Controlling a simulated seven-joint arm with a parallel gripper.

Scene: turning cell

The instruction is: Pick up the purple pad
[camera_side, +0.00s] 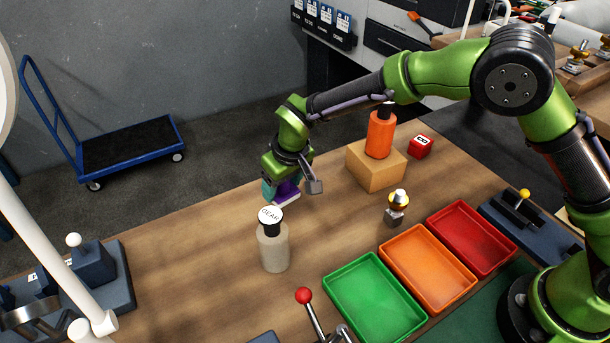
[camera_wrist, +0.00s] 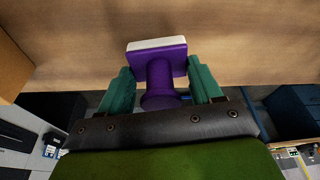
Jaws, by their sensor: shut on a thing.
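The purple pad (camera_wrist: 156,62) is a purple block with a pale layer on its far face and a purple neck behind it. In the wrist view it sits between the two teal fingers of my gripper (camera_wrist: 160,90), which are shut on it. In the side view the pad (camera_side: 287,193) shows under my gripper (camera_side: 282,184), just behind the bottle marked GEAR. It looks raised above the wooden table (camera_side: 215,240), though the exact gap is hard to tell.
The grey GEAR bottle (camera_side: 274,248) stands close in front of the pad. An orange bottle (camera_side: 380,135) stands on a wooden block (camera_side: 375,168), beside a red cube (camera_side: 420,146). Green (camera_side: 338,282), orange (camera_side: 388,256) and red (camera_side: 434,217) trays lie to the right. A small valve-like part (camera_side: 396,212) stands between.

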